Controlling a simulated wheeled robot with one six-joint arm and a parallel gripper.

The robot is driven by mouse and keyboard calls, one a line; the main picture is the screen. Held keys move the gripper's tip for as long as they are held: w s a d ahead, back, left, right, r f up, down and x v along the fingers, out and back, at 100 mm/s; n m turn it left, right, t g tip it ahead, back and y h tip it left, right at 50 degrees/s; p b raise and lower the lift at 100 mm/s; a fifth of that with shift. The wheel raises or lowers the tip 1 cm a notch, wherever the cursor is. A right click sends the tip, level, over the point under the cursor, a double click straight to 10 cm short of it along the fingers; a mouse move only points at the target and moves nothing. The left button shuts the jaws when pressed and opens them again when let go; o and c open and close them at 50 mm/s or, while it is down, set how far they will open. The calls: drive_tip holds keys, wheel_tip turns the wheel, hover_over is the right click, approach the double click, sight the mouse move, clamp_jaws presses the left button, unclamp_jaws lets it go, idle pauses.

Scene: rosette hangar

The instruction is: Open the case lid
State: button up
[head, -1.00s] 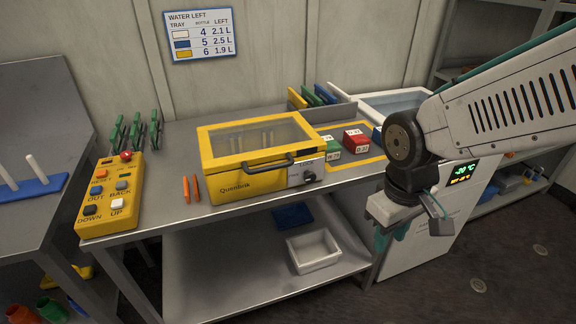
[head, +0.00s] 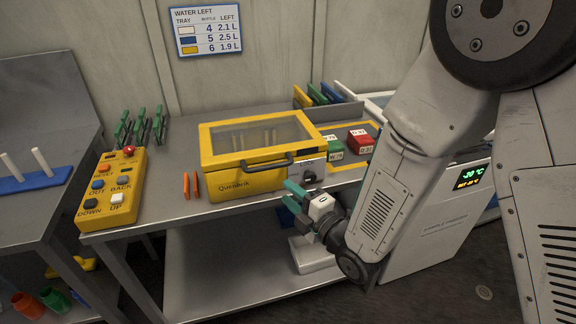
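The yellow case (head: 240,182) stands on the steel bench, with "Quenbrik" on its front. Its lid (head: 208,138), a yellow frame around a clear pane, is down. A dark handle (head: 267,164) is on the lid's front edge. A dark knob (head: 309,176) sits on a pale plate at the right of the case front. My gripper (head: 289,193) has teal fingers that look apart, with nothing seen between them. It is in front of the case's lower right front, just below the knob, pointing left. Whether it touches the case cannot be told.
A yellow button box (head: 112,190) and two orange pegs (head: 191,186) are left of the case. Green clips (head: 140,127) stand behind the box. Red (head: 360,138) and green (head: 334,149) blocks are at the right. A lower shelf (head: 220,270) is under the bench.

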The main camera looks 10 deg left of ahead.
sight(273, 166)
drive_tip(key=w+a+r, duration=0.1)
drive_tip(key=a, duration=0.1)
drive_tip(key=w+a+r+n+y, duration=0.1)
drive_tip(key=w+a+r, duration=0.1)
drive_tip(key=w+a+r+n+t, duration=0.1)
drive_tip(key=a, duration=0.1)
drive_tip(key=shift+w+r, duration=0.2)
drive_tip(key=shift+r, duration=0.05)
drive_tip(key=shift+d+y, duration=0.1)
drive_tip(key=shift+y, duration=0.2)
clamp_jaws()
